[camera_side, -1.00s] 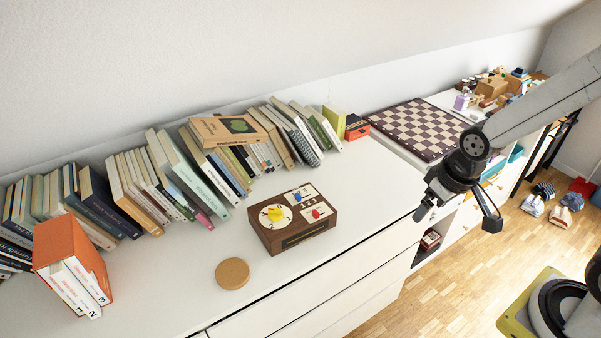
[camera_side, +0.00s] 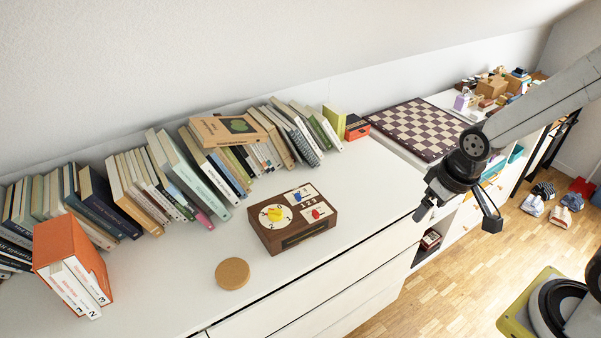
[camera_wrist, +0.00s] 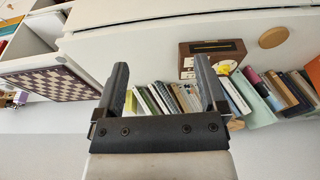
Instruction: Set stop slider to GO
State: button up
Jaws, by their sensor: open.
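A brown wooden box (camera_side: 290,237) with white dial panels stands on the white cabinet top. On its top are a yellow knob (camera_side: 276,214) on a round dial, a blue piece (camera_side: 297,197) and a red piece (camera_side: 317,214) on small panels. Which piece is the stop slider, and its lettering, I cannot tell. The box also shows in the wrist view (camera_wrist: 203,52), with a dark slot on its side. My gripper (camera_side: 458,218) is open and empty, right of the box and well apart from it; its two fingers (camera_wrist: 162,85) show in the wrist view.
A round cork coaster (camera_side: 232,273) lies left of the box. A row of books (camera_side: 170,180) stands behind it along the wall, with an orange book holder (camera_side: 68,255) at left. A checkered board (camera_side: 415,128) lies at the back right. The cabinet top right of the box is clear.

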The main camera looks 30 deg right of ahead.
jog(key=c, duration=0.5)
jog(key=shift+w, duration=0.2)
jog(key=g, duration=0.3)
send_over(316, 212)
jog(key=f, duration=0.7)
jog(key=shift+s+d+f, duration=0.2)
jog(key=shift+s+f, duration=0.05)
jog(key=shift+f, duration=0.1)
jog(key=shift+w+a+f, duration=0.25)
jog(key=shift+w+f, duration=0.05)
jog(key=shift+f, duration=3.9)
